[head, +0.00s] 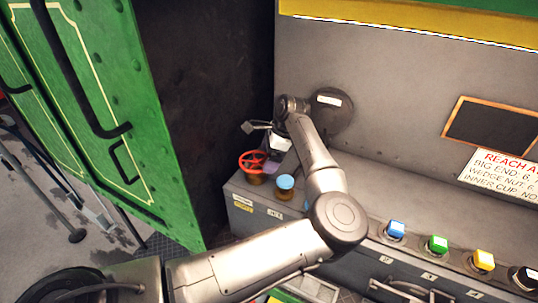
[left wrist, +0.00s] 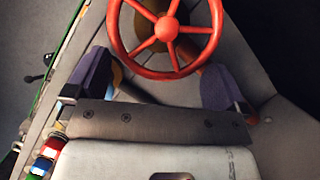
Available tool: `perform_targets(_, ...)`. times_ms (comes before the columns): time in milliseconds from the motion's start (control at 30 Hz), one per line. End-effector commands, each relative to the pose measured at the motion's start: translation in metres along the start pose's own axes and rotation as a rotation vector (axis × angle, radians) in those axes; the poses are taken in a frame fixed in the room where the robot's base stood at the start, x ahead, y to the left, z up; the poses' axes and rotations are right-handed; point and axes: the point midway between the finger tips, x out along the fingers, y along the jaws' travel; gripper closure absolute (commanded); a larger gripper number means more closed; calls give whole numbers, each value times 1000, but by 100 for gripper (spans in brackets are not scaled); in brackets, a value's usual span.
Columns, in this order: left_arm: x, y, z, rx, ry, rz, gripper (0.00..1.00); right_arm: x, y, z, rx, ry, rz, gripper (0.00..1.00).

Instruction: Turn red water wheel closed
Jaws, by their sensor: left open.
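The red water wheel (head: 258,161) is a small spoked handwheel at the left end of the grey console. In the left wrist view the red wheel (left wrist: 166,28) fills the upper middle, its top edge cut off. My left gripper (head: 272,166) is close beside the wheel on its right in the head view. In the left wrist view the gripper (left wrist: 158,72) is open, its two dark purple-padded fingers apart on either side of the wheel's lower part. I cannot tell whether a finger touches the rim. Nothing is held. My right gripper is not in view.
A blue-topped knob (head: 286,182) stands just right of the wheel. Blue (head: 396,229), green (head: 437,243) and yellow (head: 483,260) buttons sit along the console's right part. A green panel (head: 105,110) and dark wall (head: 215,100) rise to the left.

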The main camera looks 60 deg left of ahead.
Motion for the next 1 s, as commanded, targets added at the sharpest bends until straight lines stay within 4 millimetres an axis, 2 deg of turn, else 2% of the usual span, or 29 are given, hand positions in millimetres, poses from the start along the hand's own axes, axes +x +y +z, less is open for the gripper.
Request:
perform_targets(100, 0, 0, 0, 0, 0, 0, 1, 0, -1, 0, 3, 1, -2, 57)
perform_targets(567, 1, 0, 0, 0, -1, 1, 45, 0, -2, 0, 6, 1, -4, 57)
perform_targets(1000, 4, 0, 0, 4, -1, 1, 46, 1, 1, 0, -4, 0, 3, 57)
